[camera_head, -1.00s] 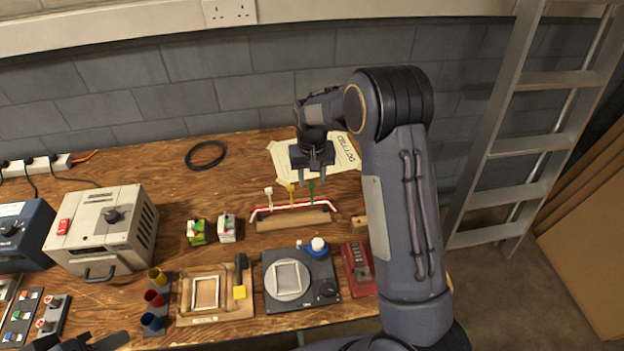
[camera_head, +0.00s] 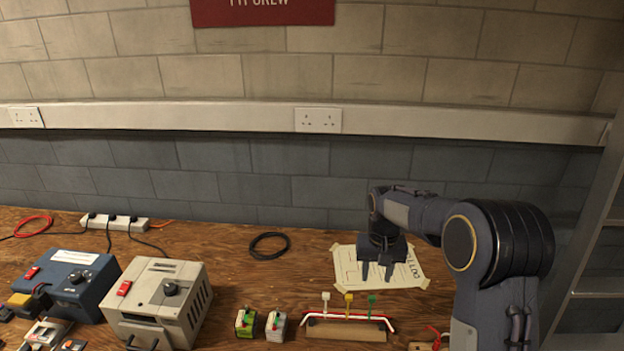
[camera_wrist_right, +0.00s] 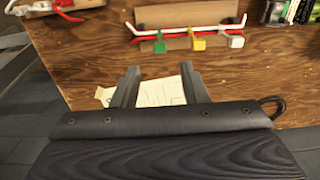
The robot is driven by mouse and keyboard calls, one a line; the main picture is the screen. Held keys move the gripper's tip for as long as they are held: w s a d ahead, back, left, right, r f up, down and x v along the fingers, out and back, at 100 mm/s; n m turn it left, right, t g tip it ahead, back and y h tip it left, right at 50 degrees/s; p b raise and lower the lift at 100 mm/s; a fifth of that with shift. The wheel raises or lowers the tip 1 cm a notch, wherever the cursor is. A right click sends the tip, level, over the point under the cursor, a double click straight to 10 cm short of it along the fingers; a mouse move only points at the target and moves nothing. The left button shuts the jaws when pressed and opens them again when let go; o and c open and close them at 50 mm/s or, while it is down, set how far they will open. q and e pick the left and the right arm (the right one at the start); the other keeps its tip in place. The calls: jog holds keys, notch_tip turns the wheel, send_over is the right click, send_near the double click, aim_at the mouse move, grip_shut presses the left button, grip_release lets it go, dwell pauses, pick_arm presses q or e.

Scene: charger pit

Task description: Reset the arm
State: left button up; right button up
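My right gripper (camera_head: 377,272) is raised above the back of the wooden bench, in front of a taped paper sheet (camera_head: 412,273). Its two fingers are apart with nothing between them. In the right wrist view the fingers (camera_wrist_right: 157,84) also stand apart and empty, with the paper showing behind them. My right arm comes in from the lower right. My left gripper does not show in these views now.
A rack with white, yellow and green tags (camera_head: 348,328) stands in front of the gripper. Two small boxes (camera_head: 246,322) (camera_head: 276,325), a cream charger unit (camera_head: 158,300), a blue unit (camera_head: 68,282) and a black cable loop (camera_head: 269,245) lie left. A ladder (camera_head: 597,285) stands right.

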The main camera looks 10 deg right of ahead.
jog(key=s+r+t+y, duration=0.2)
jog(key=s+r, duration=0.3)
jog(key=s, duration=0.4)
jog(key=s+r+t+y, duration=0.1)
jog(key=s+r+y, duration=0.1)
jog(key=s+r, duration=0.55)
jog(key=s+a+f+t, duration=0.1)
jog(key=s+a+f, duration=0.1)
jog(key=s, duration=0.5)
jog(key=s+a+f+n+t, duration=0.1)
jog(key=s+a+f, duration=0.1)
jog(key=s, duration=0.5)
jog(key=shift+s+a+t, duration=0.2)
jog(key=shift+a+t, duration=0.1)
jog(key=shift+a, duration=0.2)
